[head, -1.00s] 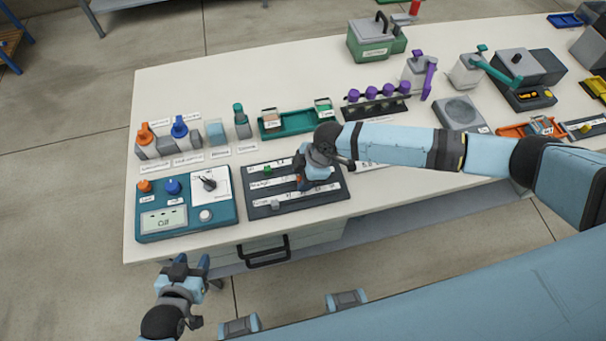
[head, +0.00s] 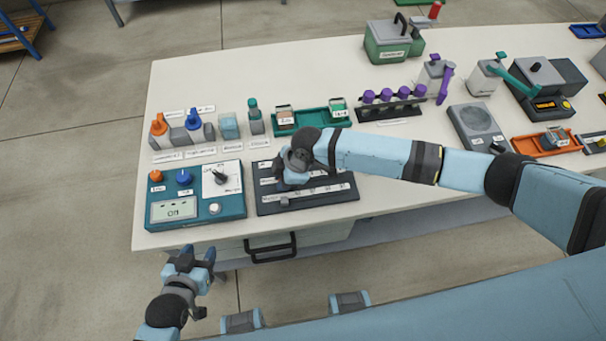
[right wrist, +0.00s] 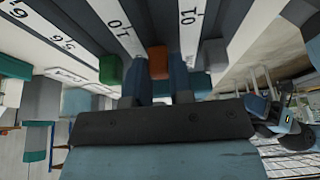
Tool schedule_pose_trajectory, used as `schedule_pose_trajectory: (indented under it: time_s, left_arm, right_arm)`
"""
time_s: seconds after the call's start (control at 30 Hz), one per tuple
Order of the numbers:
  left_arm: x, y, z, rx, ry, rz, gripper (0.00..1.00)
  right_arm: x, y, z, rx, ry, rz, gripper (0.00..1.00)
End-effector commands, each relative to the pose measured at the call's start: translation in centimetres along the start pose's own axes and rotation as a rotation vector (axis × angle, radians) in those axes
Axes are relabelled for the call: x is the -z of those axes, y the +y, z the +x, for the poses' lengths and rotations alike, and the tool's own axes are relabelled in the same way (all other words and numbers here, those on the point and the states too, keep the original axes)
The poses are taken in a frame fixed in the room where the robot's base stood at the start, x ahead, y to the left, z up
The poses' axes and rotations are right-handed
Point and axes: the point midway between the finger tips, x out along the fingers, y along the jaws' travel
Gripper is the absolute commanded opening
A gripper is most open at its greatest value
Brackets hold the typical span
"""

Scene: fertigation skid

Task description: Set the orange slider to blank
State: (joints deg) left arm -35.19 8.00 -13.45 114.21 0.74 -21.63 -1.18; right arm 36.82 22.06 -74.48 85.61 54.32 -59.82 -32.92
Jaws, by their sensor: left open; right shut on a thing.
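The orange slider (right wrist: 158,60) sits between the fingers of my right gripper (right wrist: 158,82) in the right wrist view. That gripper is shut on it. In the head view my right gripper (head: 286,184) is over the left part of the dark slider panel (head: 335,182) and hides the orange slider. The word "blank" is not readable. My left gripper (head: 199,255) is open and empty, off the table's front edge.
A blue control box (head: 228,208) with knobs and a lit display (head: 174,211) stands just left of the panel. Behind are bottles and valves, a green tray (head: 312,118) and a rack with purple knobs (head: 392,104). The back left tabletop (head: 270,75) is clear.

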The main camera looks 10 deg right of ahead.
Motion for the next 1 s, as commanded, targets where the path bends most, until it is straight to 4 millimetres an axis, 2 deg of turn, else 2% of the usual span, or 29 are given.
schedule_pose_trajectory:
  time_s: [0.1,0.37,0.4,0.47,0.5,0.83,1.0]
  left_arm:
    - [0.0,0.0,0.0,0.0,0.0,0.001,0.47]
    - [0.0,0.0,0.0,0.0,0.0,0.0,0.47]
    - [0.0,0.0,0.0,0.0,0.0,0.0,0.47]
    - [0.0,0.0,0.0,0.0,0.0,0.0,0.47]
    - [0.0,0.0,0.0,0.0,0.0,0.0,0.47]
    - [0.0,0.0,0.0,0.0,0.0,0.0,0.47]
    - [-0.1,0.0,0.1,0.0,0.0,0.0,0.47]
  right_arm:
    - [0.6,0.0,0.3,-0.001,-0.001,0.001,0.0]
    - [0.8,0.0,0.3,0.0,0.002,0.0,0.0]
    - [0.8,0.0,0.3,0.0,0.002,0.0,0.3]
    - [0.8,0.0,0.3,0.0,0.002,-0.001,0.44]
    - [0.7,0.0,0.3,0.0,0.001,0.0,0.47]
    - [0.6,0.1,-0.2,-0.002,0.0,0.0,0.47]
    - [0.6,0.1,-2.6,-0.003,0.0,-0.001,0.47]
